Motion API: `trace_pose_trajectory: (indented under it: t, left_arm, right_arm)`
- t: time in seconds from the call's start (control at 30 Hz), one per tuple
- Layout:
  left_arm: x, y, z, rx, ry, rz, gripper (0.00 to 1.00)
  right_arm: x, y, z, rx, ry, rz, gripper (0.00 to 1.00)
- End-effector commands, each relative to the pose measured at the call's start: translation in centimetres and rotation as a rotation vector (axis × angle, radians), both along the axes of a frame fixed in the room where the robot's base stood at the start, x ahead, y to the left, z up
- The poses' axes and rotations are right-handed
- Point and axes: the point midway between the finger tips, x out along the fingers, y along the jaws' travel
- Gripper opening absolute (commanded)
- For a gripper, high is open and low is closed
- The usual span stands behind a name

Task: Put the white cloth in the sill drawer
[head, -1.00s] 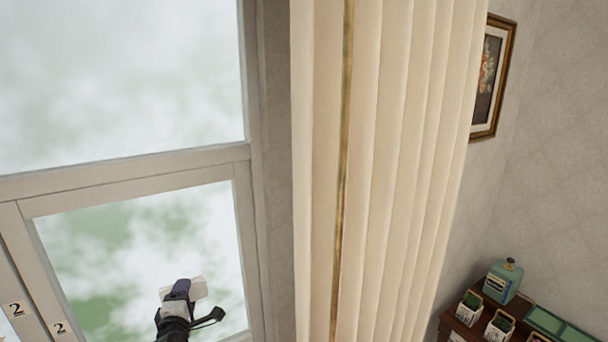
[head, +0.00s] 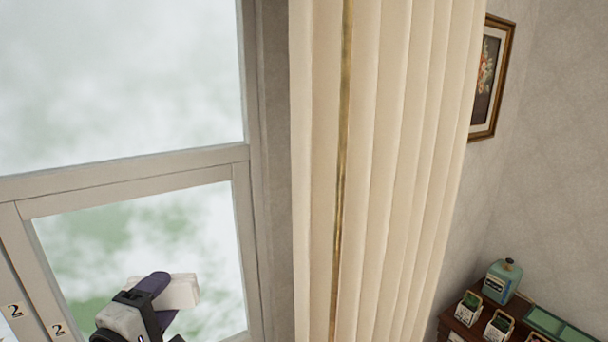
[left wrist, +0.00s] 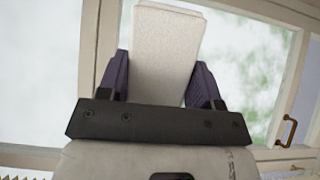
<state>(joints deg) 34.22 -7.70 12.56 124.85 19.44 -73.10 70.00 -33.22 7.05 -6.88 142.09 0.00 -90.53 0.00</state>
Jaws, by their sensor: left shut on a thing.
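My left gripper (head: 160,292) is at the bottom of the head view, in front of the lower window pane. It is shut on the white cloth (head: 182,291), a folded pale block held up off any surface. In the left wrist view the cloth (left wrist: 166,55) stands out between the two purple fingers of the left gripper (left wrist: 163,82). The sill drawer cannot be made out in the head view. My right gripper is not in view.
A cream curtain (head: 400,170) hangs right of the window frame (head: 125,170). A dark cabinet (head: 457,327) at the lower right bears a green canister (head: 502,281) and small boxes. In the left wrist view a brass handle (left wrist: 287,131) shows at the right.

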Motion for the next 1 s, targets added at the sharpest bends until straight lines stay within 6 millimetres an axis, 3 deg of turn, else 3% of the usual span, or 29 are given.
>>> trace_pose_trajectory:
  t: [0.1, 0.23, 0.6, 0.8, 1.0]
  left_arm:
    - [-4.4, -1.6, -0.5, 0.001, 0.0, -0.031, 0.4]
    - [-7.4, -3.0, -2.6, -0.001, 0.008, -0.055, 0.4]
    - [-9.1, -3.9, -10.0, -0.001, 0.005, -0.076, 0.4]
    - [-9.6, -3.8, -11.8, 0.002, 0.003, -0.076, 0.4]
    - [-9.7, -3.9, -12.2, 0.0, -0.001, -0.076, 0.4]
  right_arm:
    - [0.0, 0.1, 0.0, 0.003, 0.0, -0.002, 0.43]
    - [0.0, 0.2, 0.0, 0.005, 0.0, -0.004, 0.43]
    - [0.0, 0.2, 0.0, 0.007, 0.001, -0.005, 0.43]
    - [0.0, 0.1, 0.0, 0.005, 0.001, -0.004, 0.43]
    - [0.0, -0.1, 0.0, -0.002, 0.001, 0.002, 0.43]
